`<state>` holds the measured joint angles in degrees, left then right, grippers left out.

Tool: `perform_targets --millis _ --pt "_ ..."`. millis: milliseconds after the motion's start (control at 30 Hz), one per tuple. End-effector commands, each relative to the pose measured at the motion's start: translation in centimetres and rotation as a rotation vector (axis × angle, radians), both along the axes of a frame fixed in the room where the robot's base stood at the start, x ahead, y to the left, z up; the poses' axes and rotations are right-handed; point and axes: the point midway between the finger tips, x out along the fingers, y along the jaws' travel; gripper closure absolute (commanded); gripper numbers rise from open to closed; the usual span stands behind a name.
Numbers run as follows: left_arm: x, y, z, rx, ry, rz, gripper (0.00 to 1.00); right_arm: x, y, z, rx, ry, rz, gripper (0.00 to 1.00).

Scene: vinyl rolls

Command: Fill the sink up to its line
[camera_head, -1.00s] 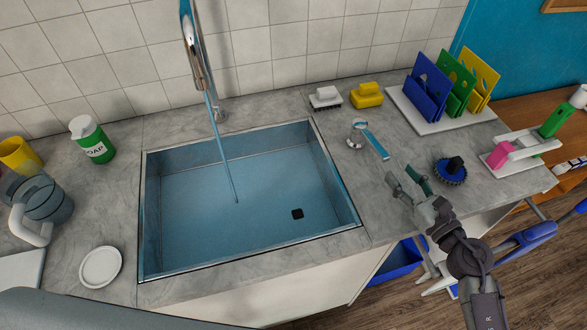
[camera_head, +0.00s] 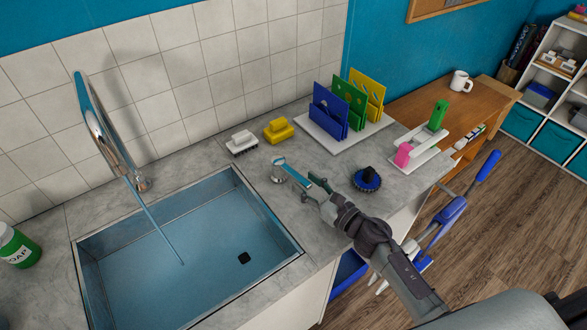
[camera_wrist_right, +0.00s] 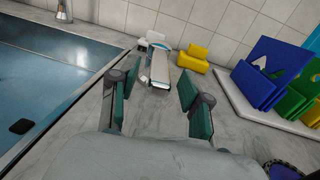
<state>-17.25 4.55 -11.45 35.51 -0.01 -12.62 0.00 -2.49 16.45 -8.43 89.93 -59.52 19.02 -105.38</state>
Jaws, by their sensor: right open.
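The sink (camera_head: 190,245) is a steel basin set in the grey counter; bluish water seems to cover its bottom, and I cannot make out a fill line. The tap (camera_head: 107,140) stands behind it, with a thin blue stream (camera_head: 153,222) falling into the basin. A silver tap handle with a blue-edged lever (camera_head: 292,172) sits on the counter right of the sink; in the right wrist view the lever (camera_wrist_right: 160,67) points toward me. My right gripper (camera_head: 317,190) is open and empty at the lever's near end, the lever lying ahead between its fingers (camera_wrist_right: 155,98). My left gripper is not in view.
Behind the lever are a white brush (camera_head: 242,143) and a yellow sponge-like block (camera_head: 279,131). A blue round scrubber (camera_head: 367,180) lies just right of my gripper. A rack (camera_head: 340,135) with coloured boards stands farther back. A soap bottle (camera_head: 18,247) is at the left.

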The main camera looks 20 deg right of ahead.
Motion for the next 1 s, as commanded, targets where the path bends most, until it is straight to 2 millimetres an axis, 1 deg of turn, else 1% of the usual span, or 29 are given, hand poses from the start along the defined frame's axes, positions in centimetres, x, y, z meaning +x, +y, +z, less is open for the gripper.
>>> perform_targets --millis 33,100,200,300,433,667,700,867,900,967,1000 --pt "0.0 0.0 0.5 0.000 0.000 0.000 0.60 1.1 0.5 0.3 0.004 0.000 -0.001 0.52" --pt "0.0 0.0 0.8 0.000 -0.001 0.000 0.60 2.2 1.0 0.3 0.003 -0.001 -0.001 0.52" --pt "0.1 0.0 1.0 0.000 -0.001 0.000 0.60 3.4 1.7 0.1 0.003 0.000 -0.001 0.52" --pt "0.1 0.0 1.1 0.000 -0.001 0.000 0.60 4.2 2.1 0.0 0.001 0.000 0.000 0.52" --pt "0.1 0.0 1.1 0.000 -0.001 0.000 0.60 4.7 2.4 0.0 0.001 0.000 0.001 0.52" --pt "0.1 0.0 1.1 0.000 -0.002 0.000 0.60 4.7 2.4 -0.1 0.001 0.000 0.001 0.52" --pt "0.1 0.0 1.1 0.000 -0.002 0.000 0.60 4.7 2.4 -0.1 0.001 0.000 0.001 0.54" --pt "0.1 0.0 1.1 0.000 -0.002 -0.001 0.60 4.7 2.4 -0.1 0.001 0.000 0.001 0.80" --pt "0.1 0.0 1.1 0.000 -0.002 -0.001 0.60 4.7 2.3 -0.1 0.001 0.000 0.000 0.87" --pt "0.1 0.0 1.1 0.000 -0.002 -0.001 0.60 4.7 2.3 -0.1 0.001 0.000 0.001 0.97" --pt "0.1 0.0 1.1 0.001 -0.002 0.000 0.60 4.7 2.4 -0.1 0.001 0.000 0.001 1.00"
